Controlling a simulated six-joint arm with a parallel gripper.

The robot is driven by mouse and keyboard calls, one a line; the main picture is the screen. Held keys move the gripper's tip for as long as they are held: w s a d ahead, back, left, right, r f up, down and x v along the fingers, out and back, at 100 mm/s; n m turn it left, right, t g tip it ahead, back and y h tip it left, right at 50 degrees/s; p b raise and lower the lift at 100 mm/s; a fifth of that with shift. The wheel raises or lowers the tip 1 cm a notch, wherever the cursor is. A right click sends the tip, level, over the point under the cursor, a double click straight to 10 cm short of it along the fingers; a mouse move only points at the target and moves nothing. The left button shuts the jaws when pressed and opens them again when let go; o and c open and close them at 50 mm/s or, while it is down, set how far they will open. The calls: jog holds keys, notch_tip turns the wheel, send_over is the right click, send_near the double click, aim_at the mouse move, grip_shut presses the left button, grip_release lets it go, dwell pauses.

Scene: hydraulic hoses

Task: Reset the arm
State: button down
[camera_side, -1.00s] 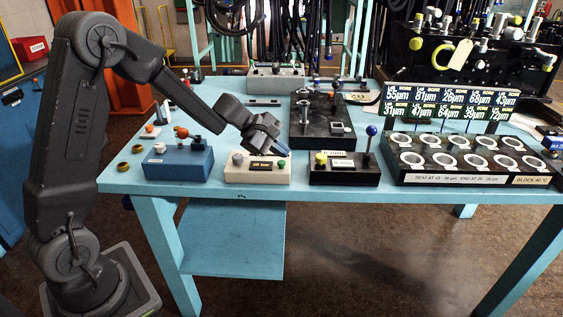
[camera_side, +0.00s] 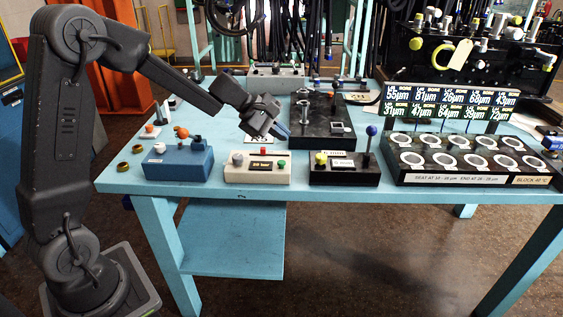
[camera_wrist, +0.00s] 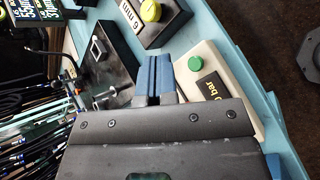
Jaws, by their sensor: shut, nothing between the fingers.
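My arm reaches from the left over the turquoise table (camera_side: 230,190). My gripper (camera_side: 285,133) hangs in the air above the cream control box (camera_side: 257,170), pointing down and to the right. In the wrist view my gripper (camera_wrist: 155,75) shows blue fingers pressed together with nothing between them. The cream box has a grey knob, a red button and a green button. In the wrist view its green button (camera_wrist: 195,64) and its "bar" label lie just right of the fingers.
A blue box (camera_side: 178,162) with an orange knob stands left. A black box (camera_side: 344,172) with a yellow knob and blue-knobbed lever stands right. A black fixture plate (camera_side: 322,125) lies behind. A ring block (camera_side: 470,160) fills the right. Hoses hang at the back.

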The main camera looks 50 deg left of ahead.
dwell(0.4)
jog(key=s+d+r+m+g, duration=0.1)
jog(key=s+d+r+m, duration=0.5)
jog(key=s, duration=0.1)
jog(key=s+d+m+y, duration=0.1)
jog(key=s+m+y, duration=0.4)
jog(key=s+m, duration=0.8)
jog(key=s+r, duration=0.1)
jog(key=s, duration=0.8)
jog(key=shift+s+d+g+y, duration=0.2)
jog(key=shift+g+y, duration=0.1)
jog(key=shift+y, duration=0.1)
